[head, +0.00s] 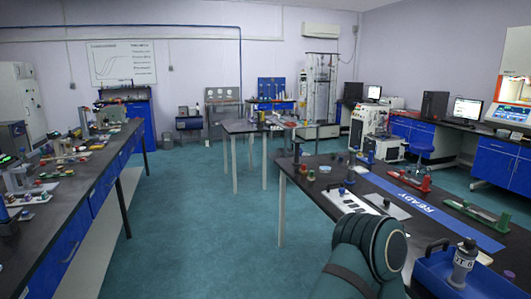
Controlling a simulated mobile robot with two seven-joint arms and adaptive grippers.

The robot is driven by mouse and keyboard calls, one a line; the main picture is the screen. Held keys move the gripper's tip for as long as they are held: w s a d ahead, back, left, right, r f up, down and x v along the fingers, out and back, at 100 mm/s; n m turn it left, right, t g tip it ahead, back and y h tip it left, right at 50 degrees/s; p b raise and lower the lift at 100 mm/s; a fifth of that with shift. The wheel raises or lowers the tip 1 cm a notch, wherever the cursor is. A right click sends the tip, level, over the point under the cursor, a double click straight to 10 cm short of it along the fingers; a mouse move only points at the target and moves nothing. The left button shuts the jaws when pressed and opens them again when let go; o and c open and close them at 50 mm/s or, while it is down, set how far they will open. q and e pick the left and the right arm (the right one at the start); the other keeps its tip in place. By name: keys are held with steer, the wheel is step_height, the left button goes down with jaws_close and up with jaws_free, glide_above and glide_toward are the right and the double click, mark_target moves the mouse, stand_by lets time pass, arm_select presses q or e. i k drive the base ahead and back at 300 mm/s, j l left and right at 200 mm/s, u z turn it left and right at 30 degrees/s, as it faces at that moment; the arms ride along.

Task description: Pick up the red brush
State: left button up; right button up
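No red brush can be made out for certain. On the right bench (310,208), a long low red item (410,181) lies by the blue READY strip, with a raised red part at its right end. It is too small to tell whether it is a brush. Small red pieces also lie on the left bench (98,172), too small to identify. A teal arm link of mine covers part of the right bench's near edge. Neither of my grippers is in view.
The blue READY strip (425,210) crosses the right bench. A green-ended item (475,213), white plates (350,200) and a blue tray (430,272) with a grey bottle (463,264) are near it. The central floor (200,230) is clear. A middle table (240,127) stands beyond.

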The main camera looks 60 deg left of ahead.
mark_target(303, 171)
steer(key=u, duration=1.8)
steer(key=i+u, duration=0.1)
steer(key=i, duration=0.45)
steer(key=i+u, duration=0.1)
steer(key=i, duration=0.45)
steer(key=i+l+u, duration=0.1)
steer(key=i, duration=0.5)
steer(key=i+l+u, duration=0.1)
steer(key=i, duration=0.45)
steer(key=i+l+u, duration=0.1)
steer(key=i, duration=0.45)
steer(key=l, duration=0.1)
